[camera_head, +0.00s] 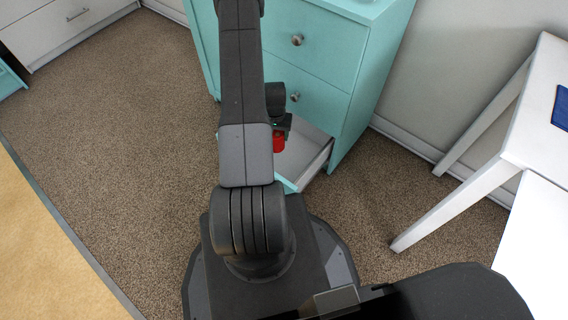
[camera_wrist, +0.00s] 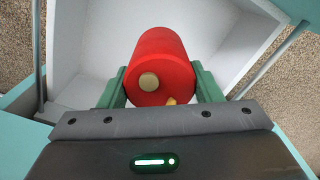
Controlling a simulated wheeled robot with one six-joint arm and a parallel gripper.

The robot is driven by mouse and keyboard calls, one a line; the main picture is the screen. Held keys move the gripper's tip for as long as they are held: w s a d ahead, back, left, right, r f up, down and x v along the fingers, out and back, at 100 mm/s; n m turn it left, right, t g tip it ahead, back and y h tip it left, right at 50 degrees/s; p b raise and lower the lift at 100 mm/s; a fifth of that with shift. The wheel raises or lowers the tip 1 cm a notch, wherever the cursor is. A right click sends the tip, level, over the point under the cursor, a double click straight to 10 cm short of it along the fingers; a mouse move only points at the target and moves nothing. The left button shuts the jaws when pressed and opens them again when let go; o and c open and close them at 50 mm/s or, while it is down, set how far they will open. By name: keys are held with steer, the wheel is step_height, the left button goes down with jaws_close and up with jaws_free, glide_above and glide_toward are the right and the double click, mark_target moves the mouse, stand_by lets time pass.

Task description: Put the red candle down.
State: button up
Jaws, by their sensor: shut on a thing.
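The red candle (camera_wrist: 165,55) is a short red cylinder with a pale round spot on its near end. It sits between the green fingers of my gripper (camera_wrist: 166,88) in the wrist view, and the fingers are shut on it. In the head view the candle (camera_head: 279,141) shows just right of my arm, over the open bottom drawer (camera_head: 318,157) of the teal cabinet. The drawer's pale inside (camera_wrist: 85,75) lies beyond the candle in the wrist view. I cannot tell whether the candle touches the drawer floor. My arm hides part of the drawer and gripper in the head view.
The teal cabinet (camera_head: 335,50) has closed upper drawers with round knobs. A white table (camera_head: 540,130) with a blue item (camera_head: 562,108) stands at the right. Brown carpet (camera_head: 120,130) is clear at the left. A white drawer unit (camera_head: 60,25) stands at the top left.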

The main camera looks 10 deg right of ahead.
steer(key=f+b, duration=0.1)
steer(key=f, duration=0.3)
steer(key=f+b, duration=0.1)
steer(key=f, duration=0.3)
steer(key=f+b, duration=0.1)
steer(key=f, duration=0.3)
steer(key=shift+s+d, duration=0.2)
steer(key=shift+s, duration=0.05)
steer(key=shift+b, duration=0.3)
steer(key=shift+f, duration=0.25)
steer(key=o, duration=1.1)
steer(key=shift+r, duration=0.1)
step_height(320, 180, up, 12)
steer(key=p, duration=0.4)
steer(key=shift+r, duration=0.15)
